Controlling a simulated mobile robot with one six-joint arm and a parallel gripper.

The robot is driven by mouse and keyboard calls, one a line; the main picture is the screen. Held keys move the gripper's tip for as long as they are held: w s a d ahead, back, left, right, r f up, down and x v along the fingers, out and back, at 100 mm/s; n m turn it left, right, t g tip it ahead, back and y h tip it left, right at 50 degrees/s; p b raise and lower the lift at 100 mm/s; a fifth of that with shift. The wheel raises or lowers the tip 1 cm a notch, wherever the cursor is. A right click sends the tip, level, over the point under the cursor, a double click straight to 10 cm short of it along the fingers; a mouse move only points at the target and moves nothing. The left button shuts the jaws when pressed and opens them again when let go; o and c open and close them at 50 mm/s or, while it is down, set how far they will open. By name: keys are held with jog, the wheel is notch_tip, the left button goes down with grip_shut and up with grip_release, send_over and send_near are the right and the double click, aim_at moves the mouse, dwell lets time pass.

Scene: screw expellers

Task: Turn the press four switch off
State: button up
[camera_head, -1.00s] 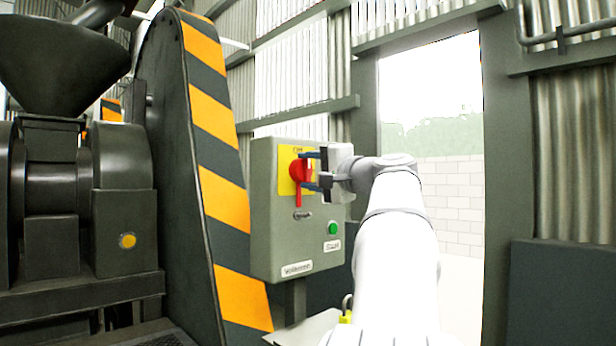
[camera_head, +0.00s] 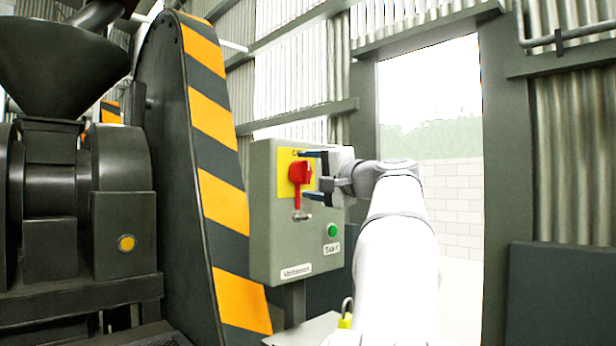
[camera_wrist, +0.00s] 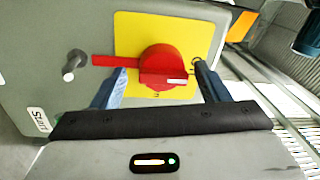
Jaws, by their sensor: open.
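The switch is a red rotary knob (camera_head: 299,173) on a yellow plate (camera_head: 284,187), on the front of a grey-green control box (camera_head: 270,235). Its handle points down in the head view; in the wrist view the red knob (camera_wrist: 160,62) has its handle pointing left. My gripper (camera_head: 306,174) is open at the knob, one finger above and one below in the head view. In the wrist view my gripper (camera_wrist: 160,82) has a finger on either side of the round part, with a gap at each side. Any press number on the box is unreadable.
Below the knob are a small metal toggle (camera_head: 302,216) and a green button (camera_head: 333,230). A black-and-orange striped guard (camera_head: 215,160) stands close left of the box, with a dark press (camera_head: 50,190) beyond. An open doorway lies right. A yellow padlock (camera_head: 345,321) sits below.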

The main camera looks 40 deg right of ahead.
jog(key=s, duration=0.7)
jog(key=shift+s+d+f, duration=0.2)
jog(key=shift+d+f, duration=0.1)
